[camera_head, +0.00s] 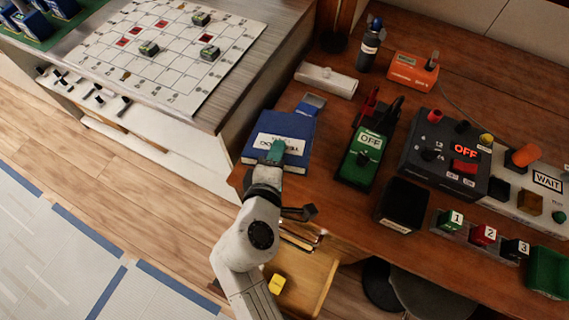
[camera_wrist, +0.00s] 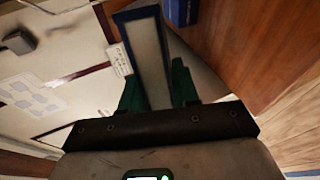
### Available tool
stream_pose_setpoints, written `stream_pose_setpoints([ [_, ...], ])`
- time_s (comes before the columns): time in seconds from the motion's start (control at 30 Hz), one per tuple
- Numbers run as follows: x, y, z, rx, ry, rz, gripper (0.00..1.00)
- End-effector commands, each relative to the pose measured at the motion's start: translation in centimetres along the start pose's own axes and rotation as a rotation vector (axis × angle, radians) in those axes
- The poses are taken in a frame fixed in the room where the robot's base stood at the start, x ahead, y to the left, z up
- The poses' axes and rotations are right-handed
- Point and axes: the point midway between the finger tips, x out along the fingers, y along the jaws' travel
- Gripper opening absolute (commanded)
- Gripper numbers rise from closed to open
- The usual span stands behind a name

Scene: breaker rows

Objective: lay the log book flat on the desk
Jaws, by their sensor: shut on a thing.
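The blue log book (camera_head: 295,125), with a white label on its cover, is at the left front corner of the wooden desk (camera_head: 335,205). My gripper (camera_head: 275,150) reaches it from the front, its green fingers over the label in the head view. In the wrist view the fingers (camera_wrist: 158,90) are shut on the log book (camera_wrist: 150,55), whose pale page edge with blue cover borders stands out between them. The cover faces the head camera. I cannot tell how far it is tilted or whether it touches the desk.
A small blue-and-grey item (camera_head: 310,104) and a white bar (camera_head: 326,81) lie behind the book. A green OFF device (camera_head: 362,160) stands to its right. An open drawer (camera_head: 305,272) with a yellow object (camera_head: 277,285) is below the desk edge. Left is a whiteboard-topped cabinet (camera_head: 165,45).

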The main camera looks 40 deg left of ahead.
Motion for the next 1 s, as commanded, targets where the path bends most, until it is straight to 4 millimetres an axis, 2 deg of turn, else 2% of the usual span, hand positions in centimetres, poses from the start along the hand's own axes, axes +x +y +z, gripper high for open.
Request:
stream_pose_setpoints([
  [0.6,2.8,-7.3,0.0,0.0,0.0,0.002,0.0],
  [0.8,3.1,-8.2,0.0,0.001,0.0,0.003,0.0],
  [1.0,3.1,-8.2,0.0,0.0,0.001,0.003,0.0],
])
